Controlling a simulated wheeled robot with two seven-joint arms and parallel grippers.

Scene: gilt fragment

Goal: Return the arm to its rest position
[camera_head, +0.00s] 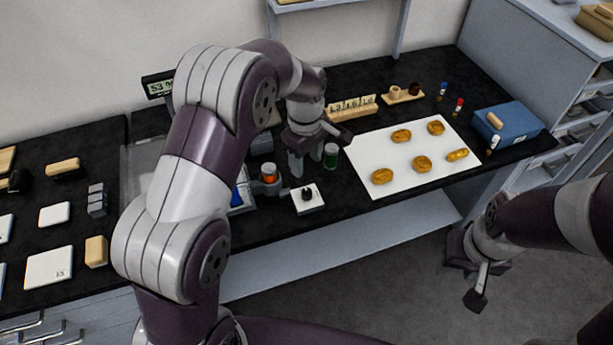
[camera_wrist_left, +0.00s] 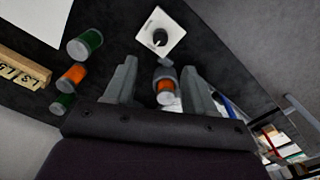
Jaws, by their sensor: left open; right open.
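My left arm (camera_head: 185,180) reaches in from the left and bends over the black counter. My left gripper (camera_head: 305,165) points down above the counter, near a white square plate with a dark knob (camera_head: 307,198). In the left wrist view the open fingers of my left gripper (camera_wrist_left: 158,72) have nothing held between them. An orange jar with a grey lid (camera_wrist_left: 165,92) shows below, between the fingers in the picture. My right gripper (camera_head: 480,277) hangs low at the right, over the floor in front of the counter, open and empty.
A green jar (camera_head: 331,155) and an orange jar (camera_head: 268,174) stand close to my left gripper. A white sheet (camera_head: 390,160) bears several golden pieces. A blue box (camera_head: 515,125) and a row of lettered tiles (camera_head: 350,105) stand further off. The grey floor (camera_head: 350,290) is clear.

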